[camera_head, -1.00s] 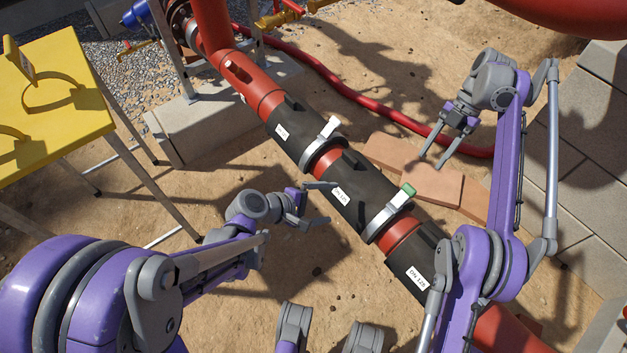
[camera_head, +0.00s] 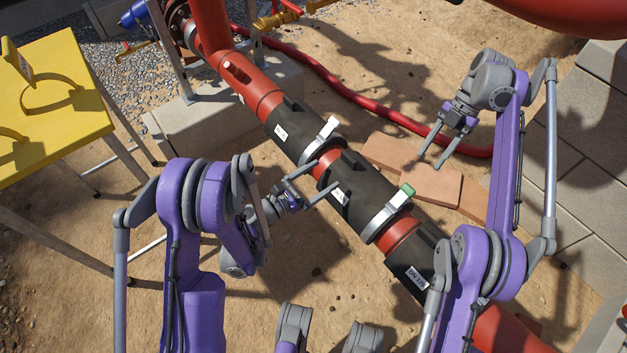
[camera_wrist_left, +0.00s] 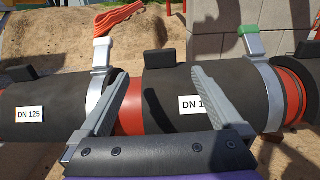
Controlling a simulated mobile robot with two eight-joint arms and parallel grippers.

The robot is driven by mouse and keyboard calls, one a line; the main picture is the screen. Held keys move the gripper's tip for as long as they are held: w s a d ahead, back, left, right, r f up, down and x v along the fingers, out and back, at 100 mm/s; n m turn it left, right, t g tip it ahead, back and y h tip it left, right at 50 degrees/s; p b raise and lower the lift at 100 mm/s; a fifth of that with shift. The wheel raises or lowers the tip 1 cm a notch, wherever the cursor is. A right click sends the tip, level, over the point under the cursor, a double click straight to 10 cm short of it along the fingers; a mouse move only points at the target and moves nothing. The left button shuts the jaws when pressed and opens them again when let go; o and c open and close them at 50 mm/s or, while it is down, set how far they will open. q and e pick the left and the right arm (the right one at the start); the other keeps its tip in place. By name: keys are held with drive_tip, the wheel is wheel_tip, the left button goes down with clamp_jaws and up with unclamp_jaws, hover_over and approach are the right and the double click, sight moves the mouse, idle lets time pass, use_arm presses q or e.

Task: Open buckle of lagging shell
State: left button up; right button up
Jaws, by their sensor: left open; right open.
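The black lagging shell (camera_head: 362,185) wraps a red pipe running diagonally through the head view. A metal band with a white-tipped buckle (camera_head: 329,128) circles its upper end, and one with a green-tipped buckle (camera_head: 408,190) circles its lower end. Both also show in the left wrist view, white (camera_wrist_left: 101,52) at left and green (camera_wrist_left: 251,38) at right. My left gripper (camera_head: 328,172) is open, its fingers at the near side of the shell, pointing between the two bands. The fingers partly cover a "DN" label (camera_wrist_left: 191,105). My right gripper (camera_head: 431,163) is open and empty beyond the pipe.
More black shell sections (camera_head: 290,132) cover the pipe to either side. A yellow table (camera_head: 60,60) stands at the left. Terracotta slabs (camera_head: 432,185) and a red hose (camera_head: 345,88) lie behind the pipe. Bare sand lies in front of the pipe.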

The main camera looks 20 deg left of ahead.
sight(347, 160)
use_arm(q)
drive_tip(key=x, duration=0.8)
drive_tip(key=shift+w+d, duration=0.1)
drive_tip(key=shift+w, duration=0.05)
